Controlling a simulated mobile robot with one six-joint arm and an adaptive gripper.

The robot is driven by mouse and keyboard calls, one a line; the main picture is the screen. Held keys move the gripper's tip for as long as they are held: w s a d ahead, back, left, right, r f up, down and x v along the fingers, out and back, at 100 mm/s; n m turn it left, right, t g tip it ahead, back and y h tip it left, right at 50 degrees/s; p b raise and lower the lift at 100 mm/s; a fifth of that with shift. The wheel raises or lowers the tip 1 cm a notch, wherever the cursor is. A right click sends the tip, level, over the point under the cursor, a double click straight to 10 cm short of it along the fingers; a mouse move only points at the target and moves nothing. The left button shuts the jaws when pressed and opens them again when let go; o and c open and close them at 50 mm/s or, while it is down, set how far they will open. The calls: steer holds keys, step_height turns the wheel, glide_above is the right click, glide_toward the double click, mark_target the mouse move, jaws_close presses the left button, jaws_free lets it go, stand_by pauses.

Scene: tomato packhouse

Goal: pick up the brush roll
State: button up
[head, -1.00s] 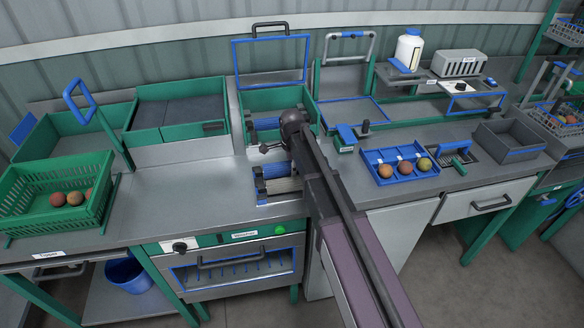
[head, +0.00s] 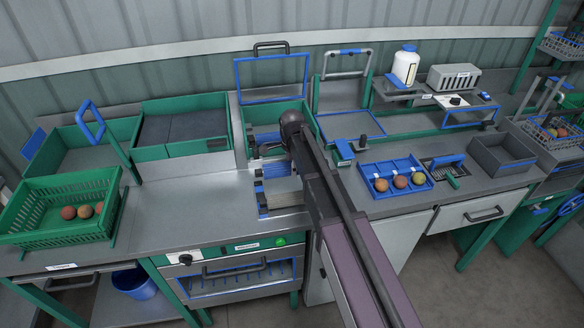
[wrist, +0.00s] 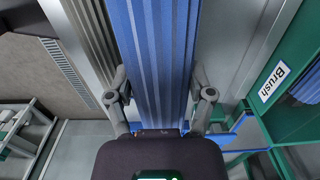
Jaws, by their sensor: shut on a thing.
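The brush roll (wrist: 152,50) is a long blue ribbed roll that runs up the middle of the wrist view. My gripper (wrist: 162,95) has one finger on each side of it and is shut on it. In the head view the brush roll (head: 275,169) shows in front of the green bin, beside grey rollers (head: 284,194). My gripper (head: 268,148) is at its back, partly hidden by my arm. I cannot tell whether the roll is clear of its seat.
A green bin (wrist: 268,125) labelled "Brush" stands right of the roll in the wrist view, with blue rolls inside. A blue tray (head: 371,172) with tomatoes is right of my arm. A green crate (head: 62,230) with tomatoes is at left. The counter between is clear.

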steer(key=shift+r+p, duration=1.1)
steer(key=shift+r, duration=0.35)
